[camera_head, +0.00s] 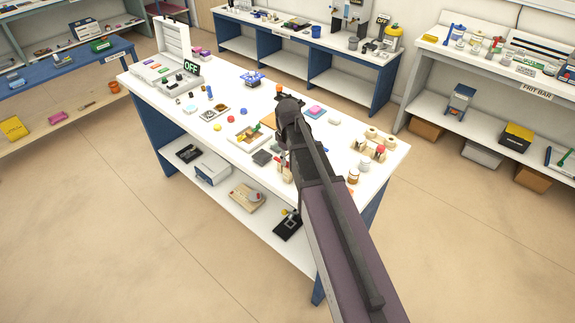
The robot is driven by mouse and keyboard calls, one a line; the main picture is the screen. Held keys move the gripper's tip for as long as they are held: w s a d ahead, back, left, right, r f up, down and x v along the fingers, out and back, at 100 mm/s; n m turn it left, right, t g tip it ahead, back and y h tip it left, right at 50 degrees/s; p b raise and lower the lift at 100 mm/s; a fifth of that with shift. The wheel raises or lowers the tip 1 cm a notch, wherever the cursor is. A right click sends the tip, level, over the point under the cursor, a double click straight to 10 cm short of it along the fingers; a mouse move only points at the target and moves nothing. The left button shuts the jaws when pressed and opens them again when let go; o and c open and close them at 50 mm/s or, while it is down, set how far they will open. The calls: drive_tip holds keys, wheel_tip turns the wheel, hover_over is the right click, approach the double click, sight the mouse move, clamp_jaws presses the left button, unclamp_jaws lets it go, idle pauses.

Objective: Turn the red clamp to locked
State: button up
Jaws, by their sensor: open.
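My gripper (283,150) hangs at the end of my dark arm over the front part of the white workbench (334,171). It is small here and partly hidden by my arm; it is open. A small wooden fixture with a red part (284,168) stands just below it, partly covered by my arm. Another wooden fixture with a red knob (380,150) stands to the right on the same bench. I cannot tell for sure which red part is the clamp, nor how its handle is turned. I cannot tell whether the gripper touches anything.
Other benches line the walls; floor is clear.

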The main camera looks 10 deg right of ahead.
drive_tip(key=shift+f+b, duration=0.5)
drive_tip(key=shift+f, duration=0.2)
clamp_jaws()
